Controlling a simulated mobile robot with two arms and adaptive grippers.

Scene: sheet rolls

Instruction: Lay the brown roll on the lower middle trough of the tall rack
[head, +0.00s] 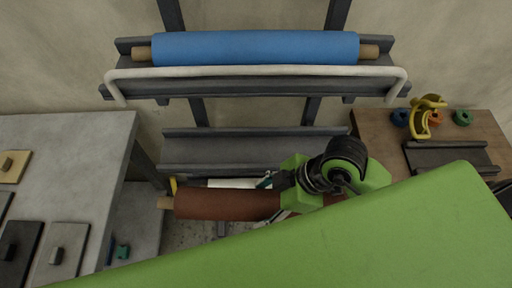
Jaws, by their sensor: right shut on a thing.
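The brown roll (225,204) lies about level, left to right, in front of the tall rack (255,88). Its tan core end (165,202) sticks out at the left. My right gripper (284,201) is shut on the roll; its fingers are mostly hidden by my green wrist, which also covers much of the roll's right part. Behind and above the roll in the picture is an empty dark grey trough (250,150) of the rack. My left gripper is not in view.
A blue roll (255,48) rests on the upper trough behind a white bar (255,71). A grey table (75,135) with flat plates stands left. A wooden table (378,127) with small coloured parts and a dark tray (450,158) stands right. A white piece (232,183) shows behind the brown roll.

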